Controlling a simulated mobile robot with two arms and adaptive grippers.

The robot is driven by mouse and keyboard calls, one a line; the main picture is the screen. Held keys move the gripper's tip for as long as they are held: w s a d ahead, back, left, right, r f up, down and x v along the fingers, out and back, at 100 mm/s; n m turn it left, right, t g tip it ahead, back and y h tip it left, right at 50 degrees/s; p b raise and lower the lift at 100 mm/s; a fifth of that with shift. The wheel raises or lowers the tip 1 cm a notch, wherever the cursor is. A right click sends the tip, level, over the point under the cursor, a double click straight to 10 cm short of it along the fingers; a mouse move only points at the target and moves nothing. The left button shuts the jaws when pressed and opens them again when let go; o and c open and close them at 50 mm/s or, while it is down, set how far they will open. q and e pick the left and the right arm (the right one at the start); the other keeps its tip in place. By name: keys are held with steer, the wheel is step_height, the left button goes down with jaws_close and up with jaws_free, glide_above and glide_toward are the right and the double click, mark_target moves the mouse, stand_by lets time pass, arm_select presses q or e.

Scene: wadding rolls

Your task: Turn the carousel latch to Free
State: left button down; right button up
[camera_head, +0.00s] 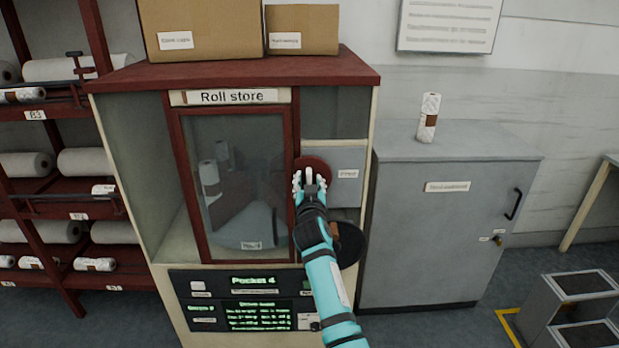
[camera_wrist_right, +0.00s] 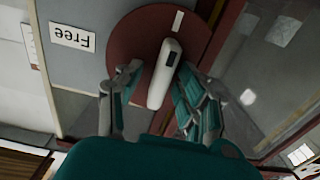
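The carousel latch is a dark red disc (camera_head: 318,165) on the grey panel right of the roll store's glass door. In the right wrist view, the disc (camera_wrist_right: 130,45) carries a pale lever (camera_wrist_right: 162,82) and a short white mark beyond its far end. A white label (camera_wrist_right: 72,34) reading "Free" appears upside down to the left; it also shows in the head view (camera_head: 348,173). My right gripper (camera_head: 310,174) is at the latch, its fingers on either side of the lever. A gap shows on the left; contact on the right is unclear. My left gripper is out of view.
The roll store's glass door (camera_head: 235,180) is shut, with a lit "Pocket 4" display (camera_head: 253,281) below. A grey cabinet (camera_head: 440,230) with a white roll (camera_head: 428,118) on top stands right. A red rack (camera_head: 88,190) of rolls stands left. Cardboard boxes (camera_head: 205,28) sit on top.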

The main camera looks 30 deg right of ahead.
steer(key=shift+s+a+r, duration=0.15)
steer(key=shift+r, duration=0.05)
steer(key=shift+c, duration=1)
jaws_close()
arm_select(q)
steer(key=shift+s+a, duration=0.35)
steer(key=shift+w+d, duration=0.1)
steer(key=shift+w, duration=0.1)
